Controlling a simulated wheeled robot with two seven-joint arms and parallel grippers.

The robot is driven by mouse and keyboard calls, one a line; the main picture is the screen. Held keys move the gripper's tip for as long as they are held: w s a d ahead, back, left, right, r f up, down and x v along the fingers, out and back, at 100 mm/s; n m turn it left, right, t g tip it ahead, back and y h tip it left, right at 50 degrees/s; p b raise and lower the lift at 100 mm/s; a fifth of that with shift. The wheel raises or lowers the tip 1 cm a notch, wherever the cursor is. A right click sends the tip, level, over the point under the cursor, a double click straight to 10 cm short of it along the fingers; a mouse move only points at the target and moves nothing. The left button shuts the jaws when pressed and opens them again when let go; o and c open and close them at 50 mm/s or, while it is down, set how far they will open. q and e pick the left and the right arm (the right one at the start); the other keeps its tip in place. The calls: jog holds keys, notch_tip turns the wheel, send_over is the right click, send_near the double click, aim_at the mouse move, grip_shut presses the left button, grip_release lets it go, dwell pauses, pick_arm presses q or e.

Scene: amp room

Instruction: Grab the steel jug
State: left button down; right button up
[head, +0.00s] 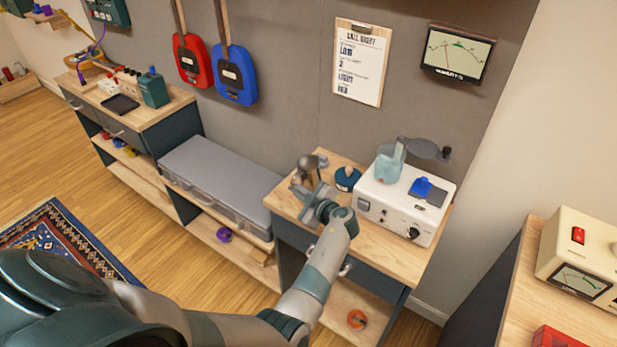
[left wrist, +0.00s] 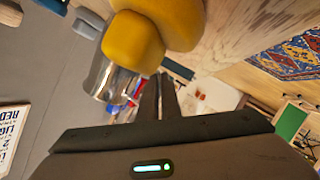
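The steel jug (head: 308,166) is small and shiny, at the left back of the wooden worktop. In the left wrist view, the jug (left wrist: 112,84) shows as a mirror-like cylinder beside my fingertips, partly covered by yellow rounded shapes (left wrist: 135,42). My left gripper (head: 315,197) reaches the jug from the front. In the left wrist view, its two dark fingers (left wrist: 159,88) are close together at the jug's side, where they appear to pinch its handle. The exact contact is hard to make out. My right gripper is not in view.
A white device (head: 402,208) with a blue switch stands right of the jug. A dark round-bodied bottle (head: 347,178) stands just behind. A grey case (head: 222,180) lies on the low bench to the left. A cream meter (head: 580,262) is at far right.

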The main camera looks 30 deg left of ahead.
pick_arm(q)
jog(key=shift+r, duration=0.1)
dwell(0.9)
jog(key=shift+r, duration=0.15)
jog(key=shift+r+p, duration=0.5)
jog(key=shift+r, duration=0.6)
notch_tip(320, 180, up, 7)
jog(key=p, duration=0.2)
jog(key=shift+r, duration=0.2)
dwell(0.5)
